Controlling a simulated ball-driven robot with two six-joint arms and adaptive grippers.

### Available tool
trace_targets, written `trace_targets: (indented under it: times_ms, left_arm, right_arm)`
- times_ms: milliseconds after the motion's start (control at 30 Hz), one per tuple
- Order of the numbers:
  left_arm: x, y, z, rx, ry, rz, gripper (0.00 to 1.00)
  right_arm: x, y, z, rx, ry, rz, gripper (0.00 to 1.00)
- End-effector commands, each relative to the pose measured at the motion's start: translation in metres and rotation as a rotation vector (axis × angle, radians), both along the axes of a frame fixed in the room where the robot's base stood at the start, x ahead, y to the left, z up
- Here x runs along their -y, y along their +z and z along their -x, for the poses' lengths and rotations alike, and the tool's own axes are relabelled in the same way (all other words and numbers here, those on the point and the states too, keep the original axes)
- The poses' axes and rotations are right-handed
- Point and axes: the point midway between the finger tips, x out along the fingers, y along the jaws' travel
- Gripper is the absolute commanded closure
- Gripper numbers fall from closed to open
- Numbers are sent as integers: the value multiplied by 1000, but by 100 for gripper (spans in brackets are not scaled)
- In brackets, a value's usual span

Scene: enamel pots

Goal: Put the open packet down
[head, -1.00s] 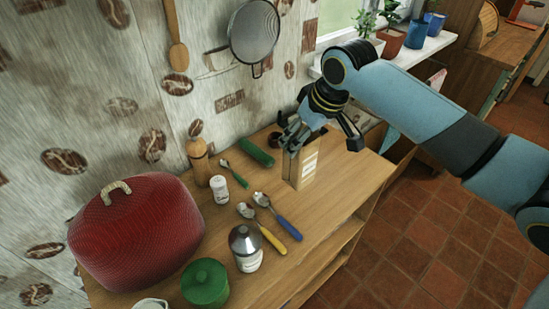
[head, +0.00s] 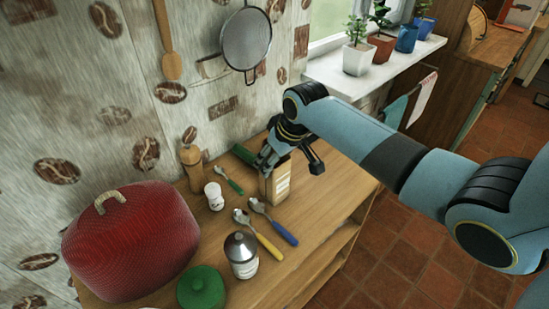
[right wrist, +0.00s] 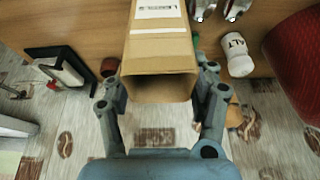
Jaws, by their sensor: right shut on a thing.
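The open packet (head: 277,183) is a tan cardboard box with a pale label. It is upright near the back of the wooden cabinet top (head: 325,195), behind the spoons. My right gripper (head: 269,160) is shut on its upper part. In the right wrist view the packet (right wrist: 160,45) sits between both fingers of the gripper (right wrist: 159,80), its open end towards me. Its base is at or close to the wood; I cannot tell whether it touches. My left gripper is not in view.
Blue (head: 276,225) and yellow (head: 262,238) spoons lie just in front. A green-handled spoon (head: 231,181), a salt shaker (head: 214,197), a pepper mill (head: 191,168) and a green object (head: 242,153) are left.

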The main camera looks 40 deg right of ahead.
Motion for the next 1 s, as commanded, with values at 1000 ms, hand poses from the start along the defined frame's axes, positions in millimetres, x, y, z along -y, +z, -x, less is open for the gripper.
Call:
trace_targets:
  times_ms: [1000]
  left_arm:
    - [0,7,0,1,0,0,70]
  right_arm:
    - [3,85,34,2,1,2,17]
